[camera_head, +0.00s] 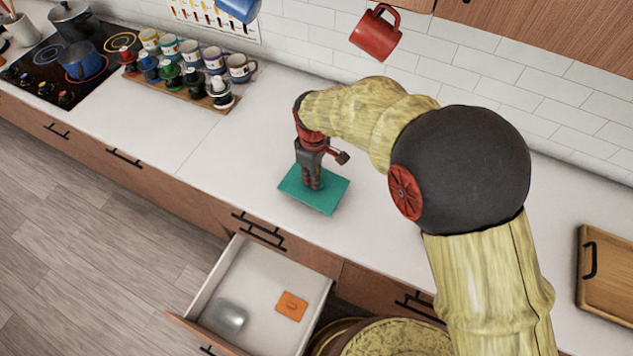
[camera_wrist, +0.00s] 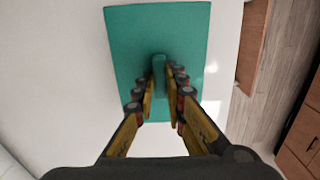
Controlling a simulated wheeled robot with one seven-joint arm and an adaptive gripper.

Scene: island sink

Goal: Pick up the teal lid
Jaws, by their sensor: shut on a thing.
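The teal lid (camera_head: 328,196) is a flat rectangular plate on or just above the white counter, below my arm in the head view. I cannot tell whether it touches the counter. In the wrist view the lid (camera_wrist: 130,40) fills the upper middle, with a raised teal handle (camera_wrist: 159,72) at its centre. My gripper (camera_head: 313,186) points down at the lid. In the wrist view its two fingers (camera_wrist: 159,92) are shut on the handle, one on each side. The fingers hide part of the handle and the lid's near part.
An open drawer (camera_head: 258,262) below the counter holds an orange item (camera_head: 291,306) and a silver item (camera_head: 224,318). Mugs and pods stand on a wooden tray (camera_head: 205,100) at the back left. A wooden board (camera_head: 606,270) lies at right. The counter (camera_head: 215,165) around the lid is clear.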

